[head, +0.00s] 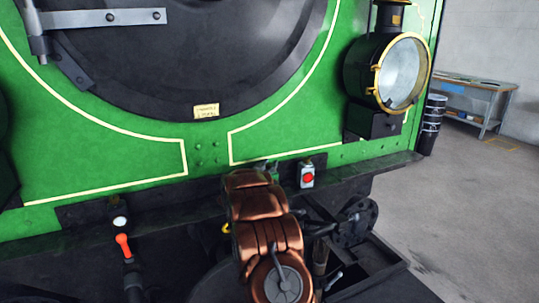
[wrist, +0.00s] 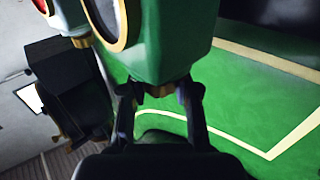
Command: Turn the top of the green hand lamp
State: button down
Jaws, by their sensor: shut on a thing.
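The green hand lamp (wrist: 170,40) fills the top middle of the wrist view, with a brass-ringed round lens on its left side. A brass piece (wrist: 160,90) sits at the end of its green body. My gripper (wrist: 158,98) has one finger on each side of this brass piece and is shut on it. In the head view only a small green part of the lamp (head: 273,171) shows, beyond the end of my copper-coloured arm. The arm hides the rest of the lamp and the fingers.
A pale lamp with a red lens (head: 307,175) stands just right of the green one. A lamp with a white lens (head: 119,220) and a red-orange handle (head: 123,244) are at left. The large brass-rimmed headlight (head: 402,72) is at right.

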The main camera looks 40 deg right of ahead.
jog(key=shift+w+r+m+g+h+p, duration=0.1)
jog(key=shift+r+m+g+h+p, duration=0.1)
jog(key=shift+m+g+p, duration=0.55)
jog(key=shift+r+m+g+h+p, duration=0.15)
jog(key=shift+g+p, duration=0.3)
jog(key=shift+p, duration=0.65)
jog(key=shift+f, duration=0.3)
jog(key=c, duration=0.8)
grip_release()
jog(key=v, duration=1.2)
